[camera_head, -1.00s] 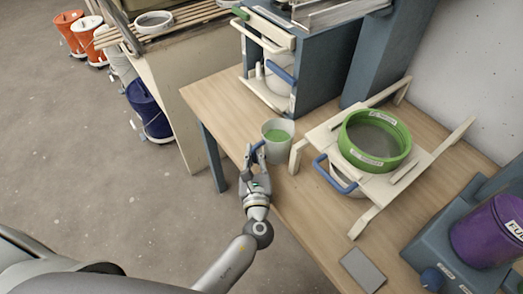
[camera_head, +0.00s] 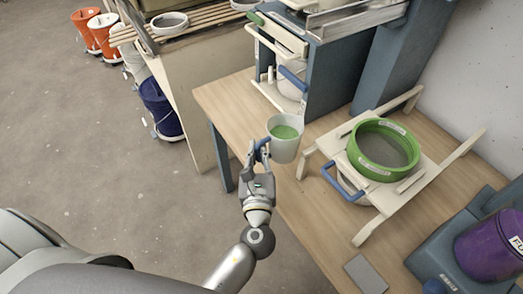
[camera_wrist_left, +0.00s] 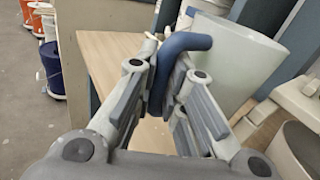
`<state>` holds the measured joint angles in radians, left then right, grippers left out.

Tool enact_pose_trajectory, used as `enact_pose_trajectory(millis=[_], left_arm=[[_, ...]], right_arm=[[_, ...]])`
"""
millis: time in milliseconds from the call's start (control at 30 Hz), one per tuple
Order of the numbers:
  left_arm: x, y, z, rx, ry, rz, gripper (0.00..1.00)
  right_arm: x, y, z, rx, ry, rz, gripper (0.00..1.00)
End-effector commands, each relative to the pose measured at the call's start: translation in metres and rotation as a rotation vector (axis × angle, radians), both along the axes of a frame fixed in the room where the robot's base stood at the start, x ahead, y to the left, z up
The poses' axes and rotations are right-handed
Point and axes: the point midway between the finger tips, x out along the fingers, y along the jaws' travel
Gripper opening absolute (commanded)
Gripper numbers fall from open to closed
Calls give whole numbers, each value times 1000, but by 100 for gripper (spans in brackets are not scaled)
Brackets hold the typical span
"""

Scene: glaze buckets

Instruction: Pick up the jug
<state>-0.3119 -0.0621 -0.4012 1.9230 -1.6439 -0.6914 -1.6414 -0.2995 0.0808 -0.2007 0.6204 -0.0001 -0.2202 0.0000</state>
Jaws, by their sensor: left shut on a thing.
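The jug (camera_head: 286,147) is a white vessel with green liquid inside and a blue handle. My left gripper (camera_head: 258,154) is shut on the jug's handle, at the jug's left side. In the left wrist view the blue handle (camera_wrist_left: 186,42) sits between the fingers (camera_wrist_left: 168,85), and the jug's pale wall (camera_wrist_left: 232,60) rises behind it. The jug looks upright or slightly tilted and appears raised above the wooden table (camera_head: 232,100). My right gripper is not in view.
A green sieve (camera_head: 383,150) rests on a cream wooden stand right of the jug, with a blue-handled vessel (camera_head: 345,183) below it. A blue-grey cabinet (camera_head: 335,75) stands behind. A purple bucket (camera_head: 490,248) is at lower right. The table's left part is clear.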

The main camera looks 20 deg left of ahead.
Motion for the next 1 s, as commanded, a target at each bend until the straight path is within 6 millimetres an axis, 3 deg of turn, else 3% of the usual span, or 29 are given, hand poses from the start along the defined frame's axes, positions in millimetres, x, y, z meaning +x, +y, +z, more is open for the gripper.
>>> enact_pose_trajectory(millis=[133, 600, 1000], left_arm=[[-14, 1, 18, -3, -4, 0, 0], [-67, 3, 39, -1, -4, -1, 0], [-93, 4, 51, -1, -4, 0, 0]], right_arm=[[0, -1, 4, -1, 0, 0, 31], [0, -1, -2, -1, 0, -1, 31], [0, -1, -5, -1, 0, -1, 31]])
